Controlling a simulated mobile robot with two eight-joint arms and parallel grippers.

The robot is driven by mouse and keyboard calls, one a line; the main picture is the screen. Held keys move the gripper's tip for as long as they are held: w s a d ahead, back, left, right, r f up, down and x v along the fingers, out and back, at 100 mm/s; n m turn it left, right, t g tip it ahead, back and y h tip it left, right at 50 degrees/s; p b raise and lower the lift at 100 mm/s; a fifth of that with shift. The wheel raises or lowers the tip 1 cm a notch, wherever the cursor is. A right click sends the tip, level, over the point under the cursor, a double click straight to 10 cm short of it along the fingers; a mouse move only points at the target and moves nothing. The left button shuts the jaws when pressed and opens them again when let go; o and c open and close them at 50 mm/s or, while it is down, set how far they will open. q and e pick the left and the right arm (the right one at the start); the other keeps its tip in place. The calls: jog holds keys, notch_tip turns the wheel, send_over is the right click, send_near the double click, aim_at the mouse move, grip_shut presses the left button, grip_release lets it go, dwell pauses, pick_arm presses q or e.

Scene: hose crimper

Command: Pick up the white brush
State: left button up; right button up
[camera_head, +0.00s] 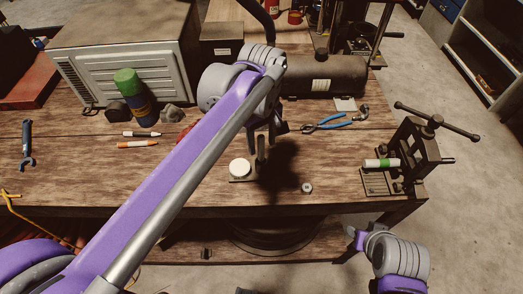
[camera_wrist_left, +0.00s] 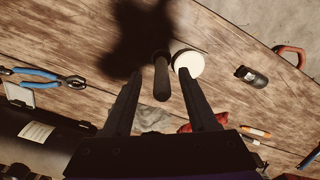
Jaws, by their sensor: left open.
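A round white head (camera_head: 240,168), which I take for the white brush, sits on the wooden table near its front edge. The white head also shows in the left wrist view (camera_wrist_left: 188,64). A dark upright handle (camera_wrist_left: 161,78) stands right beside it; I cannot tell how the two join. My left gripper (camera_head: 265,137) is above and just behind the white head. In the left wrist view its open fingers (camera_wrist_left: 160,85) appear on either side of the dark handle, with nothing held. My right gripper (camera_head: 357,237) is low in front of the table; its jaws are unclear.
Blue pliers (camera_head: 333,122) lie to the right on the table (camera_head: 330,165). A vise-like crimper (camera_head: 412,150) with a white-green piece stands at the right edge. A grey machine (camera_head: 130,55), a green-capped bottle (camera_head: 132,92) and two markers (camera_head: 138,144) are at the left. A small nut (camera_head: 307,187) lies near the front.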

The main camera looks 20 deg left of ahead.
aim_at(261, 154)
pick_arm(q)
jog(key=shift+s+a+f, duration=0.1)
jog(key=shift+f, duration=1.3)
grip_shut()
